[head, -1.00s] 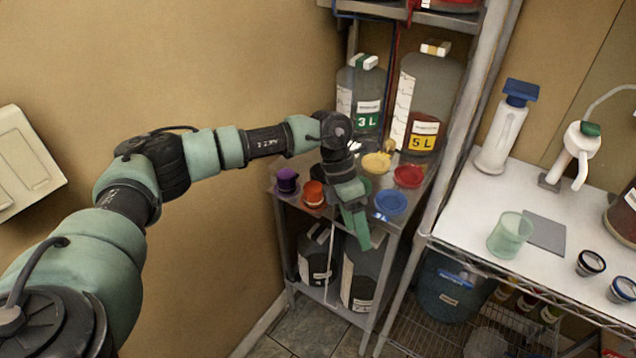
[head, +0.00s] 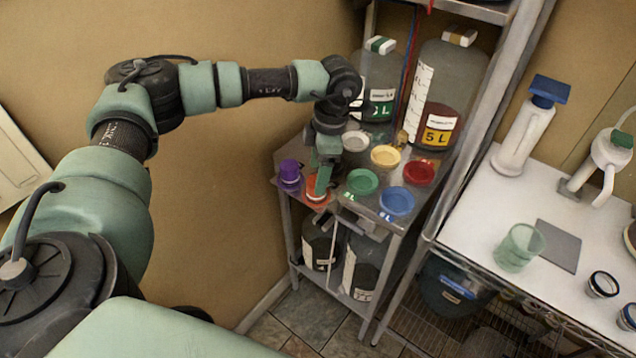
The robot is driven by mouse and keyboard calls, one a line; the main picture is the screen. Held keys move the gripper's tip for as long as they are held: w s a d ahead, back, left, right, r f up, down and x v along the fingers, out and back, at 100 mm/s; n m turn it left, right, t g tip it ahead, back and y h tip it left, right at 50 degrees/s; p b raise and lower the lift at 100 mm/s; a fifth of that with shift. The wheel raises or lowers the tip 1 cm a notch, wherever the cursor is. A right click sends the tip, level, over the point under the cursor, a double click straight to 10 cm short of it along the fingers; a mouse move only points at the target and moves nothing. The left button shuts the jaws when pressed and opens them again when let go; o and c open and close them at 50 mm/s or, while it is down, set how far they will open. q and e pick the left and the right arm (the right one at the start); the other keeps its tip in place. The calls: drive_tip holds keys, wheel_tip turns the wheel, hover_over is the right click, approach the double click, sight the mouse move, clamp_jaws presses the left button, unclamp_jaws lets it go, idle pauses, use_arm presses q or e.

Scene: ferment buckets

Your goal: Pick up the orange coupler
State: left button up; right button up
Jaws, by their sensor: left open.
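The orange coupler (head: 315,191) stands near the front left of the small metal shelf's top, partly hidden behind my left gripper's fingers. My left gripper (head: 322,184) points down over it, with its green fingers right at the coupler. The jaws are open. I cannot tell whether a finger touches the coupler. My right gripper is not in view.
A purple coupler (head: 289,173) stands just left of the orange one. Green (head: 362,181), blue (head: 396,201), yellow (head: 385,156), red (head: 418,172) and white (head: 355,140) lids lie to the right. Large jugs (head: 446,90) stand behind. A rack post (head: 480,130) rises at right.

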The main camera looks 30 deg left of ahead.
sight(311, 181)
use_arm(q)
wheel_tip(311, 181, down, 2)
drive_tip(key=shift+s+a+f+p, duration=0.1)
drive_tip(key=shift+s+a+p, duration=0.05)
drive_tip(key=shift+p, duration=0.7)
wheel_tip(311, 181, down, 2)
drive_tip(key=shift+a+f, duration=0.1)
drive_tip(key=shift+f, duration=0.3)
drive_tip(key=c, duration=1.3)
clamp_jaws()
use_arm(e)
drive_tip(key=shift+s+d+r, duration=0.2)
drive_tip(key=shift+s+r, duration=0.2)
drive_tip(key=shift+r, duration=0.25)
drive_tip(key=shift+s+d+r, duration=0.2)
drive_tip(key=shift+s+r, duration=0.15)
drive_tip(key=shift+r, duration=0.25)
use_arm(q)
drive_tip(key=shift+r, duration=0.1)
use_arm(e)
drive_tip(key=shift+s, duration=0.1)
